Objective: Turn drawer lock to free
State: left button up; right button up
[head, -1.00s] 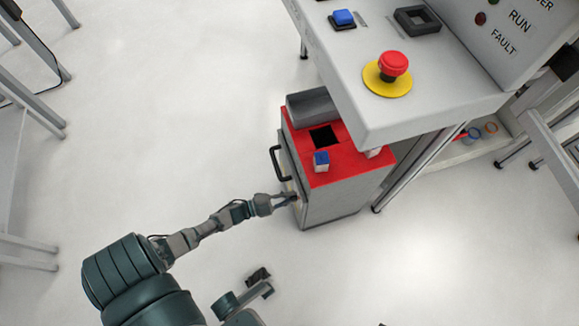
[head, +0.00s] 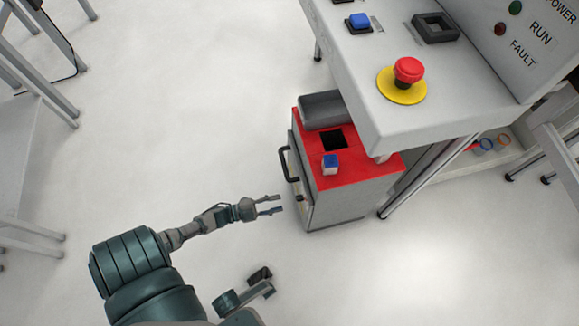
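The grey drawer cabinet (head: 340,208) with a red top (head: 360,167) stands partly under the control desk. Its front faces left and carries a black handle (head: 287,165). The lock appears as a small detail low on that front (head: 300,197), too small for me to tell its position. My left gripper (head: 276,205) is left of the cabinet front, fingers apart and empty, with a gap between its tips and the cabinet.
The desk (head: 400,120) overhangs the cabinet and bears a red emergency button (head: 408,70) and a blue button (head: 359,21). A blue-and-white block (head: 330,164) and a grey box (head: 321,110) are on the red top. The floor left of the cabinet is clear.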

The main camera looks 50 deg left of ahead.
pick_arm(q)
jog(key=shift+v, duration=1.95)
